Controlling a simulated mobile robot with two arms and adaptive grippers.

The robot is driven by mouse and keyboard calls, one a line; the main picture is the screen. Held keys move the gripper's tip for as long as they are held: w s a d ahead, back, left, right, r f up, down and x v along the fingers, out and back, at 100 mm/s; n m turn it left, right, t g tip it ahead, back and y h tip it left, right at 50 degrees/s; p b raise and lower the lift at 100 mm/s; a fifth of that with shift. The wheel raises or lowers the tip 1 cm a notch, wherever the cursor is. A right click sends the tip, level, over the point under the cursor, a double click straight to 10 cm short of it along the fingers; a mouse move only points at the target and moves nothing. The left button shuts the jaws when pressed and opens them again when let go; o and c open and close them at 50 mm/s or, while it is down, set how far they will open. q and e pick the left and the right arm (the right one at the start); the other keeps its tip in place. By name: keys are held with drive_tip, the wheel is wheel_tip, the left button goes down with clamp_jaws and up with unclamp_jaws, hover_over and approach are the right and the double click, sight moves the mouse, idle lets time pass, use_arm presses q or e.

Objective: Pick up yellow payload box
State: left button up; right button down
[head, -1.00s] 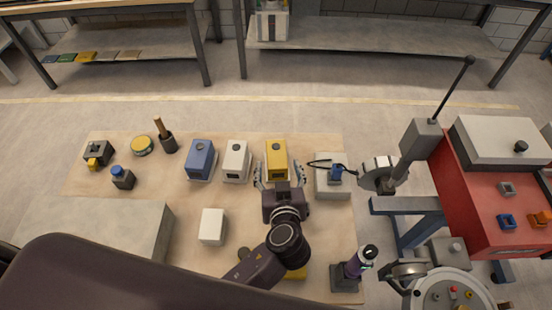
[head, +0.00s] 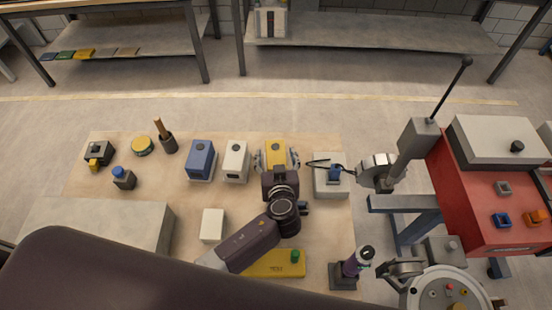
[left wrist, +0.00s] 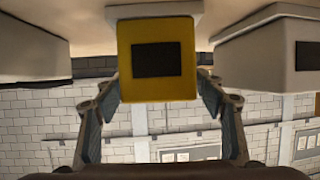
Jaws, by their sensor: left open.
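The yellow payload box (head: 275,152) stands upright on the tan board, right of the white box. My left gripper (head: 276,161) is open, with one finger on each side of the yellow box. In the left wrist view the yellow box (left wrist: 157,28), with a dark panel on its face, sits between the spread fingers (left wrist: 158,96). I cannot tell whether either finger touches it. My wrist hides the box's near lower part in the head view. My right gripper is not in view.
A white box (head: 236,160) and a blue box (head: 200,158) stand close on the left. A pale block with a blue part and black cable (head: 330,186) is close on the right. A yellow plate with a green knob (head: 275,264) lies nearer. Red machine (head: 500,210) at right.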

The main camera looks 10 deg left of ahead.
use_arm(q)
drive_tip(key=c, duration=1.5)
drive_tip(key=shift+r, duration=0.1)
drive_tip(key=shift+c, duration=0.9)
